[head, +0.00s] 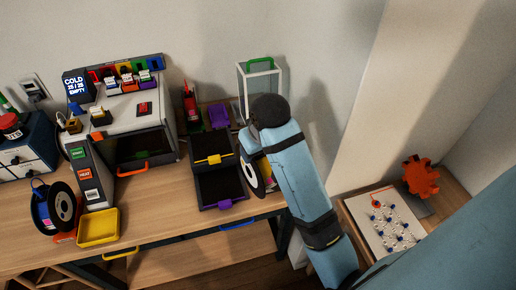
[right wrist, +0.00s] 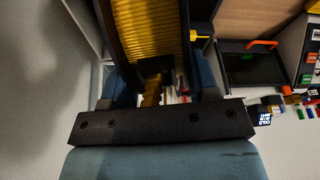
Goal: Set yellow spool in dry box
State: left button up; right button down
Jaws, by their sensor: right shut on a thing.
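The yellow spool, with dark flanges and yellow filament, fills the top of the right wrist view (right wrist: 155,30). In the head view its dark disc (head: 252,176) shows beside my right arm, partly hidden by it. My right gripper (right wrist: 162,85) is shut on the spool, a finger at each side. I cannot tell whether the spool is clear of the table. A clear-walled box with a green handle (head: 261,63), which looks like the dry box, stands at the back against the wall, its lower right behind my arm. My left gripper is not in view.
A dark two-part tray (head: 209,160) with a yellow handle lies left of the spool. The printer (head: 130,120) stands further left, with a blue spool (head: 60,208) and a yellow bin (head: 98,228) in front. A board with an orange gear (head: 420,175) is at right.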

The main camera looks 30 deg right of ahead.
jog(key=shift+d, duration=0.2)
jog(key=w+d+r+m+p, duration=0.2)
jog(key=w+d+m+p, duration=0.1)
jog(key=w+d, duration=0.85)
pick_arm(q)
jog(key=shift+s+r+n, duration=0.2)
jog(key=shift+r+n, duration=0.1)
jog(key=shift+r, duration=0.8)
pick_arm(e)
notch_tip(320, 180, down, 7)
jog(key=d, duration=0.1)
jog(key=shift+g+h, duration=0.3)
jog(key=shift+g, duration=0.1)
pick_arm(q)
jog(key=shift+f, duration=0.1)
pick_arm(e)
jog(key=shift+f, duration=0.1)
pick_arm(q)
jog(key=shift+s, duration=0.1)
pick_arm(e)
jog(key=x, duration=0.2)
jog(key=s+x, duration=0.1)
jog(key=x, duration=0.1)
jog(key=shift+a+f, duration=0.1)
jog(key=shift+f, duration=0.3)
